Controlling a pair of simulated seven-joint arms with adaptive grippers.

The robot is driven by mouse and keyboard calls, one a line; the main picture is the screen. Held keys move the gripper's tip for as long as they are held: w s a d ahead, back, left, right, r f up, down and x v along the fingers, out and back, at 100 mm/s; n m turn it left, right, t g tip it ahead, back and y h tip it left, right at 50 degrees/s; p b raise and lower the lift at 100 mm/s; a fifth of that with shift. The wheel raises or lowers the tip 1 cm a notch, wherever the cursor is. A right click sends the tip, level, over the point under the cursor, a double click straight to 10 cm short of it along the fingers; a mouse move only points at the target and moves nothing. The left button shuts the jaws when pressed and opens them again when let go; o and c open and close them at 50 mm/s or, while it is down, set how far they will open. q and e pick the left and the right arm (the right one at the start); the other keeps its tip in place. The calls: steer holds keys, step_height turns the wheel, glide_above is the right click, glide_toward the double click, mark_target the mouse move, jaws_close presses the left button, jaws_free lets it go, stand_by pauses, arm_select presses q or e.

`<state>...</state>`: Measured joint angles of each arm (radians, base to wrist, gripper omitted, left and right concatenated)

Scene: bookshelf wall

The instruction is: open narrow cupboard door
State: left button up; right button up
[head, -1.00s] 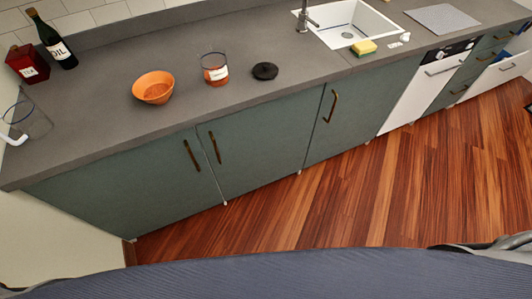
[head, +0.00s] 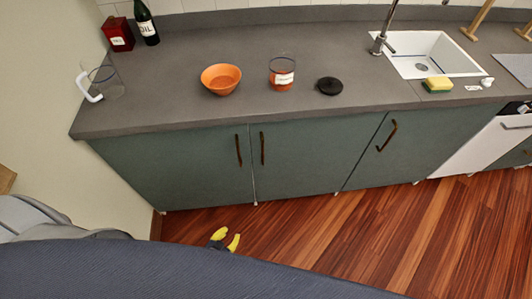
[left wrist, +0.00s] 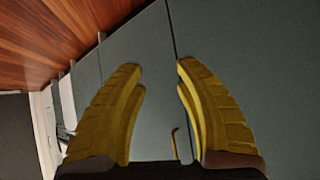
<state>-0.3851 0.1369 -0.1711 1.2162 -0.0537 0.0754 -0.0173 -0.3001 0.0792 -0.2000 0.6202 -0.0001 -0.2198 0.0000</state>
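Grey-green cupboard doors line the front below the counter: a left door (head: 175,165), a middle door (head: 305,155) and a right door (head: 430,140). All look shut. Dark bronze handles show on the left door (head: 239,150), the middle door (head: 262,148) and the right door (head: 387,135). I cannot tell for sure which door is the narrow one. My left gripper (head: 225,240) shows yellow fingertips low over the floor, apart from the doors. In the left wrist view it (left wrist: 160,70) is open and empty, with a handle (left wrist: 175,143) visible beyond its fingers. My right gripper is not in view.
The grey counter (head: 180,75) holds an orange bowl (head: 221,78), a labelled glass jar (head: 282,73), a black lid (head: 330,86) and a sink (head: 430,52). A white appliance (head: 485,148) stands at the right. The wooden floor (head: 330,230) before the doors is clear.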

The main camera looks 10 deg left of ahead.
arm_select(q)
steer(key=w+d+r+t+h, duration=0.15)
steer(key=w+r+t, duration=0.25)
steer(key=w+r, duration=0.6)
steer(key=t, duration=0.4)
glide_toward(263, 153)
steer(key=shift+n+h, duration=0.3)
steer(key=shift+h, duration=0.15)
steer(key=x, duration=0.7)
steer(key=f+x, duration=0.1)
steer(key=x, duration=0.2)
steer(key=shift+w+a, duration=0.3)
steer(key=shift+a, duration=0.05)
jaws_close()
